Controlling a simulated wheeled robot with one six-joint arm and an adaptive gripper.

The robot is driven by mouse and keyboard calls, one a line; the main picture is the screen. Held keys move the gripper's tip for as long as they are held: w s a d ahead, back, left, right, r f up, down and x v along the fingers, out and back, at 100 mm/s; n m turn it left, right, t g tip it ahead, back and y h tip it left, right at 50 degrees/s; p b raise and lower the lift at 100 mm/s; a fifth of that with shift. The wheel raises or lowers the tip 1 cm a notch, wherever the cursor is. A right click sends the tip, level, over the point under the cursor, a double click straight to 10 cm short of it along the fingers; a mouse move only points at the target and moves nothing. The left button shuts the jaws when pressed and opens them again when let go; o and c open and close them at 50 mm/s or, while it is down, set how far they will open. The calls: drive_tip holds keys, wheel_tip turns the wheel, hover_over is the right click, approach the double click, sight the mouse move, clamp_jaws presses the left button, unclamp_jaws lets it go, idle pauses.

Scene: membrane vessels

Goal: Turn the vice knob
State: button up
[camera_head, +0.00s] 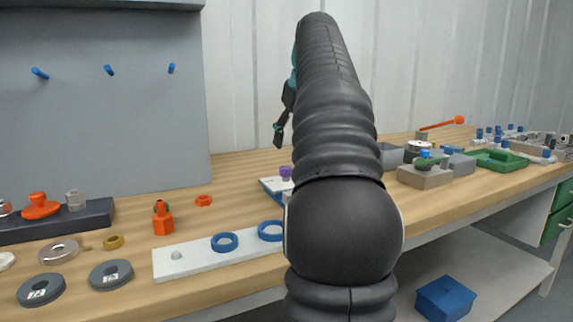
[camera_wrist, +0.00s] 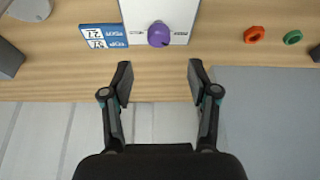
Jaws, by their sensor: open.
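A purple knob (camera_wrist: 159,34) sits on a white plate (camera_wrist: 185,10) with dark markings in the wrist view. In the head view the purple knob (camera_head: 286,172) shows just left of my arm, on its white plate (camera_head: 268,184). My gripper (camera_wrist: 160,78) is open and empty in the wrist view, its fingers apart and pointing towards the plate, with the knob centred ahead between them. In the head view my gripper (camera_head: 283,118) is partly hidden behind my arm and is above the knob. Part of the plate is hidden by my arm.
A blue block with white labels (camera_wrist: 103,37) stands beside the plate. A white strip with blue rings (camera_head: 200,258) lies nearer. A grey panel (camera_head: 100,100) rises at the back left.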

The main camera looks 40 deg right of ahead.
sight(286, 167)
drive_tip(key=x, duration=0.8)
drive_tip(key=shift+s, duration=0.1)
clamp_jaws()
